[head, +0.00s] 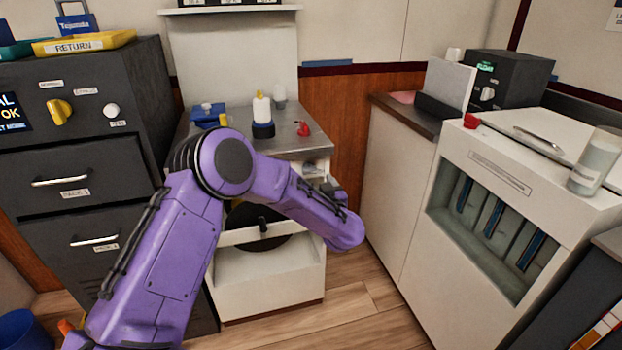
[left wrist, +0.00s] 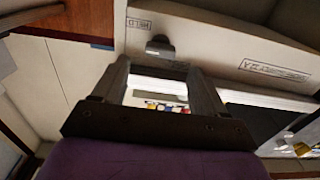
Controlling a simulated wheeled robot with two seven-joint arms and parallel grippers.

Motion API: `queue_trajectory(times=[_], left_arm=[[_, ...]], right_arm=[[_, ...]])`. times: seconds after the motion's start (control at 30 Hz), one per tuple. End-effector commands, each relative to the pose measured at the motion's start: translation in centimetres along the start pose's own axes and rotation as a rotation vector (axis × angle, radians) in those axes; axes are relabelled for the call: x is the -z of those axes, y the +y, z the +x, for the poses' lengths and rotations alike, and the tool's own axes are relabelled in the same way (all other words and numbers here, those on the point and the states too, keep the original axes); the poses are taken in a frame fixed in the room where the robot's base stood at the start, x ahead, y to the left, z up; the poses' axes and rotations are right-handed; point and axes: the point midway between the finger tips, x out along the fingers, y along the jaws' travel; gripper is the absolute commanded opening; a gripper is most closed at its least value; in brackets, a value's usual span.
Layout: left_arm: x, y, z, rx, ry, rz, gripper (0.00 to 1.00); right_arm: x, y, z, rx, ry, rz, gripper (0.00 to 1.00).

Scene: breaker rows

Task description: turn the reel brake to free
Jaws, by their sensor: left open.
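In the left wrist view a small dark grey knob (left wrist: 160,46) sits on a white panel (left wrist: 210,40) that carries two printed labels. The label by the knob appears to read HELD. The other, farther right, is too skewed to read surely. My left gripper (left wrist: 158,66) is open, its two fingers apart and empty, with the knob showing just beyond and between the fingertips. I cannot tell whether they touch it. In the head view my purple left arm hides the gripper and part of the white reel cabinet (head: 268,284). A dark reel (head: 284,240) shows there behind a pale bar. My right gripper is not in view.
A dark drawer cabinet (head: 60,164) stands to the left. A white counter (head: 396,190) and a white slotted unit (head: 500,265) stand to the right. A bottle (head: 262,107) and small items stand on the reel cabinet's top. Wooden floor (head: 370,310) shows between.

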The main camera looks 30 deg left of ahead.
Motion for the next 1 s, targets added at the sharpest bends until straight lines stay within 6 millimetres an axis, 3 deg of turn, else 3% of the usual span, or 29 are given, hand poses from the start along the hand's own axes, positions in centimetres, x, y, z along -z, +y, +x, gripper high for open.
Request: queue_trajectory(times=[0.1, 0.3, 0.6, 0.8, 1.0], left_arm=[[-0.2, -0.1, 2.8, 0.003, -0.001, 0.000, 0.72], [-0.2, -0.1, 5.5, -0.001, -0.001, 0.002, 0.72], [-0.2, 0.0, 5.9, -0.004, -0.001, 0.004, 0.72], [-0.2, 0.0, 5.9, -0.004, -0.001, 0.004, 0.16], [-0.2, 0.0, 5.9, -0.004, -0.001, -0.003, 0.16]], right_arm=[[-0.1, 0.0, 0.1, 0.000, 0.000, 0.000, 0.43], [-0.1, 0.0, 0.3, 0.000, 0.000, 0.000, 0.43], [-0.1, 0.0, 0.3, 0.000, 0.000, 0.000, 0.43], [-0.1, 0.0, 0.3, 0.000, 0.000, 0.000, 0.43], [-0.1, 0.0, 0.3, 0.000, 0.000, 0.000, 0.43]])
